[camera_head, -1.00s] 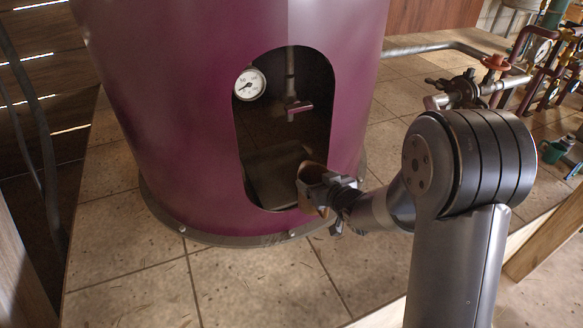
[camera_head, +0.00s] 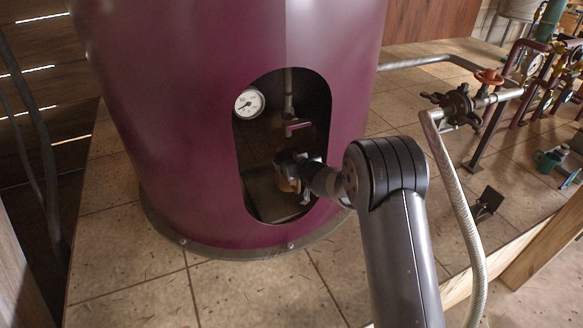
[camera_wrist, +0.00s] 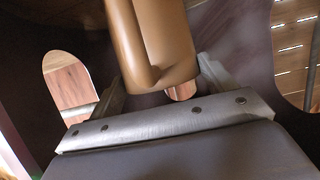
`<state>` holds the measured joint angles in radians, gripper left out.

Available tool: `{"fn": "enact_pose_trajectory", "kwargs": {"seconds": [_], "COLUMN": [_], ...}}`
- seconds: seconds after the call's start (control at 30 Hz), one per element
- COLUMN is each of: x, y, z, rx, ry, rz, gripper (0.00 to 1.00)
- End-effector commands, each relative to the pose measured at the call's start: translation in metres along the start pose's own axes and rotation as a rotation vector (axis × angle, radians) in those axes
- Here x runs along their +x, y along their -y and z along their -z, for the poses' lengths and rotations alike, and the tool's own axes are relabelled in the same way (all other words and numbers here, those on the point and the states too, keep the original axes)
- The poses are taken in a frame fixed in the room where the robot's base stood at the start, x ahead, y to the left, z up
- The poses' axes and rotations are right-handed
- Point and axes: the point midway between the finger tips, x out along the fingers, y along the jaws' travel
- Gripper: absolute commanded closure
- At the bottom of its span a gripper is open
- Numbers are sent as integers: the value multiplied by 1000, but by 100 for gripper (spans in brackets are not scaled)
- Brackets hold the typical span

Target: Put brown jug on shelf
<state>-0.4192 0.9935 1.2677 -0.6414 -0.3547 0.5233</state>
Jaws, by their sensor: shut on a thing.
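The brown jug (camera_head: 287,184) is inside the arched opening of the purple still. My gripper (camera_head: 290,166) is shut on it and reaches in from the right. In the wrist view the jug (camera_wrist: 150,42) stands between the two fingers (camera_wrist: 165,82), its smooth tan side close to the camera. A flat surface, perhaps the shelf (camera_head: 262,196), shows low inside the opening. I cannot tell whether the jug touches it; the gripper partly hides the jug.
A valve with a hose (camera_head: 459,105) stands to the right.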

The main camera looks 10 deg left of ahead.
Motion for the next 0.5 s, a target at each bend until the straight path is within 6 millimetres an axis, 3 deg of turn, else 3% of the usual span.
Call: {"fn": "enact_pose_trajectory", "kwargs": {"seconds": [0.23,0.5], "x": [15,16], "y": [0,0], "z": [-31,-32], "rx": [1,0], "ry": [2,-1], "rz": [0,0], "gripper": [59,59]}}
